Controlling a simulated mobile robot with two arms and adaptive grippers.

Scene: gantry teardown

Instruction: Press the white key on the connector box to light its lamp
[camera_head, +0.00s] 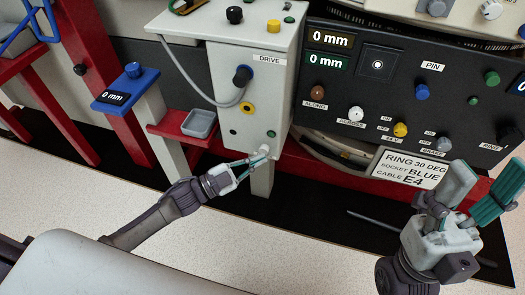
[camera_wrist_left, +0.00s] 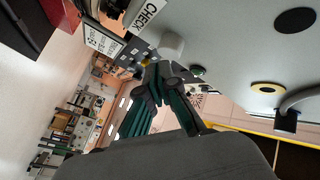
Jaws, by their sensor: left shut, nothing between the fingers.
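The connector box (camera_head: 250,75) is a light grey cabinet with a DRIVE label, a plugged grey cable and a yellow ring. The white key (camera_head: 264,149) sits low on its front, partly hidden by my left gripper (camera_head: 257,159). That gripper is shut and empty, its tips at the key; contact is hard to tell. In the left wrist view the white key (camera_wrist_left: 171,45) shows just beyond the fingers (camera_wrist_left: 160,75). A small dark green round part (camera_head: 271,133) is above the key; I cannot tell whether it is a lamp. My right gripper (camera_head: 476,192) is open and empty.
A black control panel (camera_head: 385,100) with knobs and displays stands to the right, above a RING 30 DEG sign (camera_head: 411,170). A grey tray (camera_head: 199,123) on a red ledge and a blue display unit (camera_head: 125,90) are left of the box.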

